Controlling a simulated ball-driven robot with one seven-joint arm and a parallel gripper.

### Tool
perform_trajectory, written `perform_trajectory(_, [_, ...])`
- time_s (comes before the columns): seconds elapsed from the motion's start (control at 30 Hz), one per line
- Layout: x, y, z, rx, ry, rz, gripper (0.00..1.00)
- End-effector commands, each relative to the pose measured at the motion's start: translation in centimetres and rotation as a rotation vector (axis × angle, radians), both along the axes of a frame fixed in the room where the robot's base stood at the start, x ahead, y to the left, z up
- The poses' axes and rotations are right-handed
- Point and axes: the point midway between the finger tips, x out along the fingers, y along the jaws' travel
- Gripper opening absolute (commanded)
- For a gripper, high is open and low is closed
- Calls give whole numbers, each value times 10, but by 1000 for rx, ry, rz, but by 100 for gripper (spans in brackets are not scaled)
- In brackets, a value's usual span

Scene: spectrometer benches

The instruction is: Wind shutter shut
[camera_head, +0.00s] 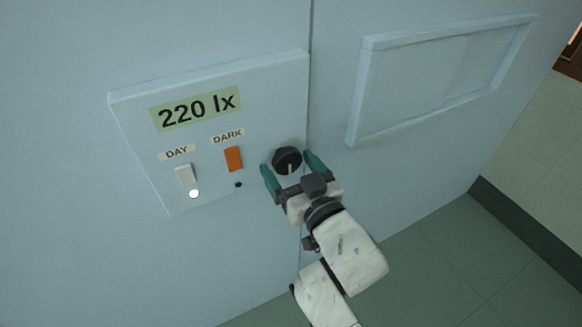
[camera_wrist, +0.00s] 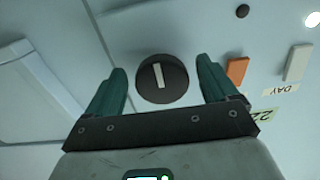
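A round black knob (camera_head: 287,160) with a pale pointer line sits on the lower right of the wall panel. In the head view its pointer points down. My gripper (camera_head: 291,167) is open, with one green finger on each side of the knob. In the wrist view the knob (camera_wrist: 161,78) lies between the spread fingers (camera_wrist: 160,84), with a gap on both sides. The pale-framed shutter panel (camera_head: 440,80) is on the wall to the right; it looks closed over with a pale surface.
The control panel (camera_head: 130,115) carries a "220 lx" display (camera_head: 197,109), a white DAY switch (camera_head: 186,174) with a lit lamp (camera_head: 194,194) below, and an orange DARK switch (camera_head: 233,158) with a dark lamp (camera_head: 239,185). Green floor (camera_head: 440,250) lies open at lower right.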

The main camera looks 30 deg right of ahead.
Motion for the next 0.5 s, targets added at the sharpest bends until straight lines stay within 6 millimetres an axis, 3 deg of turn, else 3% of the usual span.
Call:
perform_trajectory(0.27, [-3, 0, 1, 0, -3, 1, 86])
perform_trajectory(0.5, [-36, 1, 0, 0, 0, 1, 86])
